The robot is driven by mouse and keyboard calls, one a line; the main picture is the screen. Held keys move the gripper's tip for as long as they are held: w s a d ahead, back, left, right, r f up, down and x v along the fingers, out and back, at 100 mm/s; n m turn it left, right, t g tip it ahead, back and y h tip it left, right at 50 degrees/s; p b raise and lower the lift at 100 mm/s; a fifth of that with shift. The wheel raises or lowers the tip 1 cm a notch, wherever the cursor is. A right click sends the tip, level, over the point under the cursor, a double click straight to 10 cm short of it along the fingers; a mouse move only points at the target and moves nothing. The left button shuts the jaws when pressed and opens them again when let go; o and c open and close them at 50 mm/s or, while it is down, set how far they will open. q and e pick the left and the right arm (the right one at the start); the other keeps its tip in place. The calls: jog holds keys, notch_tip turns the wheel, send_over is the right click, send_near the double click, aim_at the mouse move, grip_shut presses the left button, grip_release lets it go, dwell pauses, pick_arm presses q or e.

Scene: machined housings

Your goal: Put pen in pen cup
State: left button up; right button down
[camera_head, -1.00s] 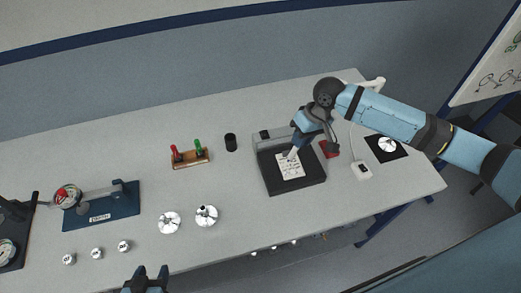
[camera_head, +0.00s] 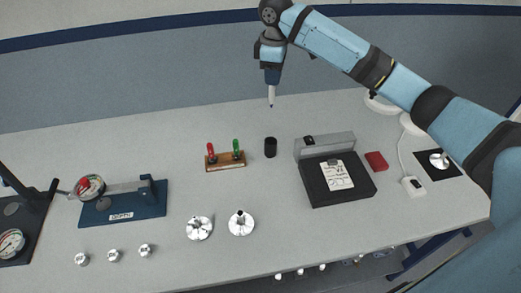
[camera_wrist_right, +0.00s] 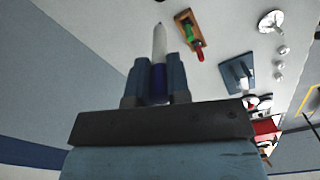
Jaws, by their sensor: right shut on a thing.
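The pen (camera_wrist_right: 159,60) is white with a blue part and is held between the fingers of my right gripper (camera_wrist_right: 158,85) in the right wrist view. In the head view the pen (camera_head: 271,97) hangs tip down from my right gripper (camera_head: 271,80), raised toward the back of the table. The black pen cup (camera_head: 270,147) stands upright on the table below the pen, apart from it. My left gripper is not in the head view.
A wooden rack (camera_head: 226,162) with red and green tools stands left of the cup. A black box with a paper sheet (camera_head: 337,175) and a red block (camera_head: 376,161) are to the right. Silver parts (camera_head: 241,223) and a blue fixture (camera_head: 122,204) lie nearer the front and left.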

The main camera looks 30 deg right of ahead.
aim_at(273, 102)
notch_tip(273, 102, down, 19)
jog(key=p, duration=0.1)
jog(key=shift+f, duration=0.2)
jog(key=shift+s+d, duration=0.1)
jog(key=c, duration=1.1)
grip_release()
jog(key=shift+f, duration=0.15)
notch_tip(273, 102, up, 12)
jog(key=shift+r, duration=0.2)
